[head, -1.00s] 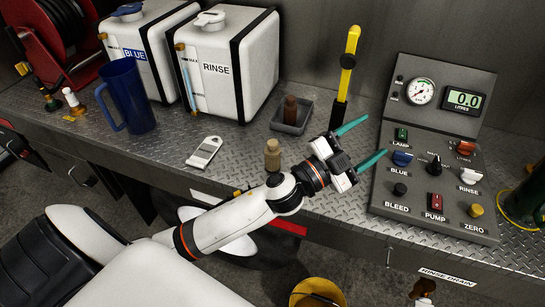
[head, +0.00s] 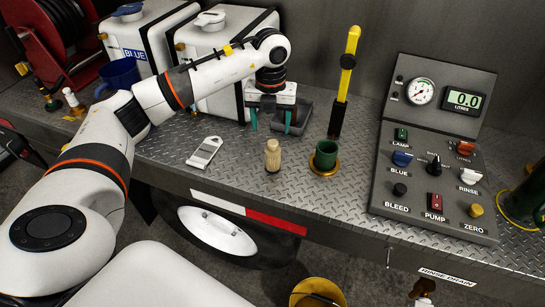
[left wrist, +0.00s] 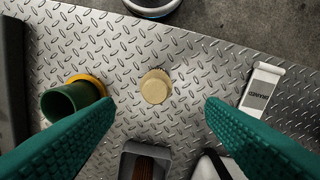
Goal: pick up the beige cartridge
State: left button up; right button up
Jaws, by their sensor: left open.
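The beige cartridge (head: 272,157) stands upright on the tread-plate bench top, left of the green cup. In the left wrist view it shows from above as a round tan top (left wrist: 156,86), roughly centred between the finger tips and a little beyond them. My left gripper (head: 271,122) points down with its teal fingers apart and empty. It is behind the cartridge, over the grey tray, and not touching the cartridge. The same open fingers (left wrist: 160,107) frame the left wrist view. My right gripper is not in view.
The green cup (head: 325,157) in its brass ring stands close right of the cartridge. A grey tray (left wrist: 128,162) holds a dark brown cartridge (left wrist: 150,168). A white tag (head: 204,152) lies to the left. The control panel (head: 432,180) stands at right; white tanks stand behind.

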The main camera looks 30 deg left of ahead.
aim_at(271, 141)
pick_arm(q)
notch_tip(271, 141, down, 6)
jog(key=shift+f+p, duration=0.1)
jog(key=shift+p, duration=0.85)
jog(key=f, duration=0.1)
jog(key=f+p, duration=0.1)
jog(key=f, duration=0.1)
jog(key=f+p, duration=0.1)
jog(key=shift+d+f, duration=0.25)
jog(key=shift+f, duration=0.15)
jog(key=shift+w+f, duration=0.1)
jog(key=shift+f, duration=0.2)
jog(key=shift+c, duration=0.5)
jog(key=c, duration=1)
